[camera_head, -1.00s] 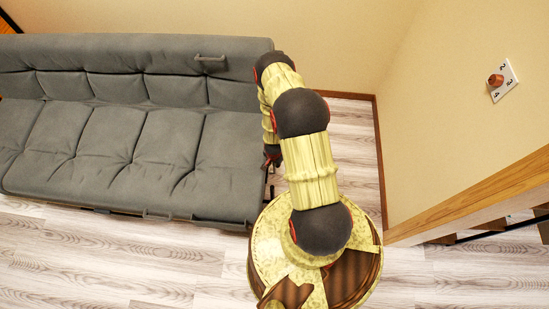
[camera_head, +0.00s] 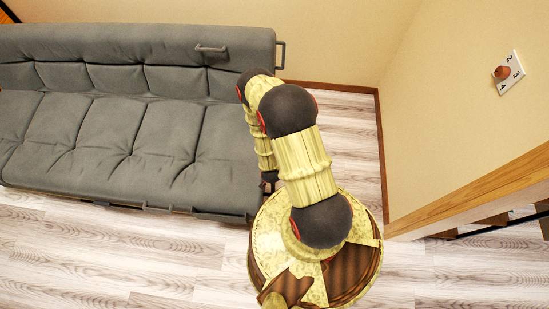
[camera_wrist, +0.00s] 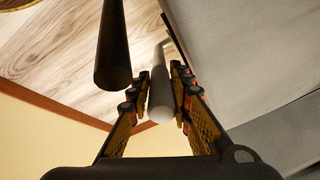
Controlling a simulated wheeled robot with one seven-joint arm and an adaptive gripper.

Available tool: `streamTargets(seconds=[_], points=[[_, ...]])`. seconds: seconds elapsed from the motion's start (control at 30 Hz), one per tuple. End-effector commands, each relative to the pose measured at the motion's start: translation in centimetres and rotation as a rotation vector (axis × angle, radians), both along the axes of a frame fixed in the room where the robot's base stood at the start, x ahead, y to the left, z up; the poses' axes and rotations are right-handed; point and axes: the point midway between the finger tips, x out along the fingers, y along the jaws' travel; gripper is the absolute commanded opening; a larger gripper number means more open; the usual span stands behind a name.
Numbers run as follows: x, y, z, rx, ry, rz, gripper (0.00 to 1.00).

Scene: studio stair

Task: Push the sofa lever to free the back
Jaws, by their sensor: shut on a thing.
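The grey sofa (camera_head: 120,135) fills the left of the head view, its back upright along the wall. In the wrist view the sofa's grey side (camera_wrist: 245,60) is at the right. My gripper (camera_wrist: 157,84) is shut on a grey rounded bar, which looks like the sofa lever (camera_wrist: 160,100); its rounded end points toward the wrist camera. In the head view the arm hides most of my gripper and the lever, low beside the sofa's right end.
A dark bar (camera_wrist: 113,50) is close left of my gripper. Handles show on the sofa back's top (camera_head: 211,48) and right side (camera_head: 281,55). A dial plate (camera_head: 510,72) is on the right wall, above a wooden rail (camera_head: 480,195). Some floor (camera_head: 345,150) right of the sofa is clear.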

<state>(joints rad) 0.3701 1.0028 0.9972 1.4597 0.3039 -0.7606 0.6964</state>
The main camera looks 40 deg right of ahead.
Motion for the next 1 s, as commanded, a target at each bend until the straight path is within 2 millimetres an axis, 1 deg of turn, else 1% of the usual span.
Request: streamTargets(seconds=[0.03, 0.2, 0.7, 0.73, 1.0], points=[[-0.5, 0.5, -0.4, -0.009, -0.005, 0.005, 0.00], [-1.1, 1.1, -0.7, -0.040, -0.030, 0.004, 0.00], [-1.8, 1.2, -0.7, -0.052, -0.037, 0.000, 0.00], [-1.8, 1.2, -0.7, -0.052, -0.037, 0.000, 0.21], [-1.6, 1.2, -0.7, -0.052, -0.039, 0.000, 0.36]])
